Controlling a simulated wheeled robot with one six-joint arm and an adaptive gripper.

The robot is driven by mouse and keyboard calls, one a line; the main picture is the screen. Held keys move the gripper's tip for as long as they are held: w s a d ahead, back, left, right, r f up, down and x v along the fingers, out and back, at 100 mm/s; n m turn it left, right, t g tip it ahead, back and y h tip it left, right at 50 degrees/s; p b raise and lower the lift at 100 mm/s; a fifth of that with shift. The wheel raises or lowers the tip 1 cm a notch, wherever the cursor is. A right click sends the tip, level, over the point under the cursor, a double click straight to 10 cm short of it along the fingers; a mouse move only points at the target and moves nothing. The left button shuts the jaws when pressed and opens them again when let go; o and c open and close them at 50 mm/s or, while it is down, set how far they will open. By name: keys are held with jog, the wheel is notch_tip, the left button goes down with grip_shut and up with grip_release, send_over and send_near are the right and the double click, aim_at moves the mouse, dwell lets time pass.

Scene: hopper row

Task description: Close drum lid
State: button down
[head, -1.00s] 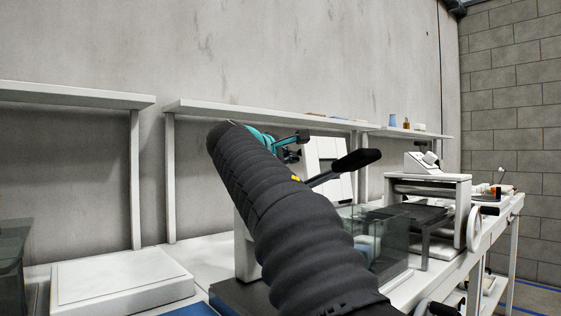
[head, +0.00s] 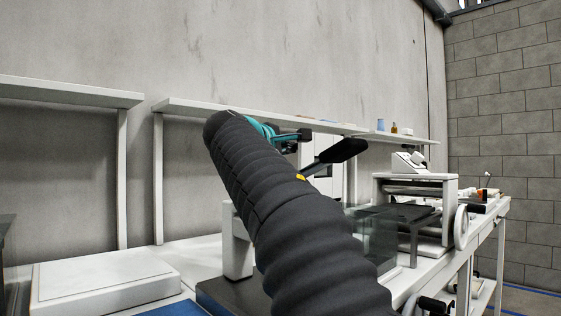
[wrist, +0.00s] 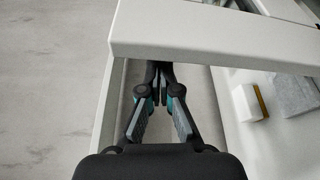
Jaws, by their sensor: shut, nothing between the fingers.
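I cannot make out a drum or its lid for certain in either view. My gripper (wrist: 159,73) is shut and empty in the wrist view, its fingertips at the lower edge of a white bar (wrist: 220,38) that crosses the picture. Whether the tips touch the bar or pass beneath it I cannot tell. In the head view my arm's dark sleeve hides much of the middle of the bench, and only small teal and black parts of the hand show beyond it. A black paddle-shaped handle (head: 338,153) on a grey rod shows right of my arm.
A white wall shelf (head: 225,113) runs along the back. A flat white box (head: 103,279) is on the bench at left. Right of my arm are a clear-walled bin (head: 385,238) and a white-framed machine with a handwheel (head: 461,228). A white-and-yellow block (wrist: 250,102) shows in the wrist view.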

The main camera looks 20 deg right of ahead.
aim_at(308, 149)
jog(key=s+m+b, duration=0.1)
jog(key=s+b, duration=0.1)
jog(key=s+d+m+h+b, duration=0.1)
jog(key=s+m+b, duration=0.1)
jog(key=s+d+m+b, duration=0.1)
jog(key=s+m+b, duration=0.1)
jog(key=shift+s+d+r+t+h, duration=0.1)
jog(key=shift+d+r+t+h, duration=0.05)
jog(key=shift+r+t+h, duration=0.2)
jog(key=shift+s+d+b, duration=0.3)
jog(key=shift+s+b, duration=0.1)
jog(key=shift+s, duration=0.4)
jog(key=shift+s+d+b, duration=0.25)
jog(key=shift+s+b, duration=0.15)
jog(key=shift+s, duration=0.4)
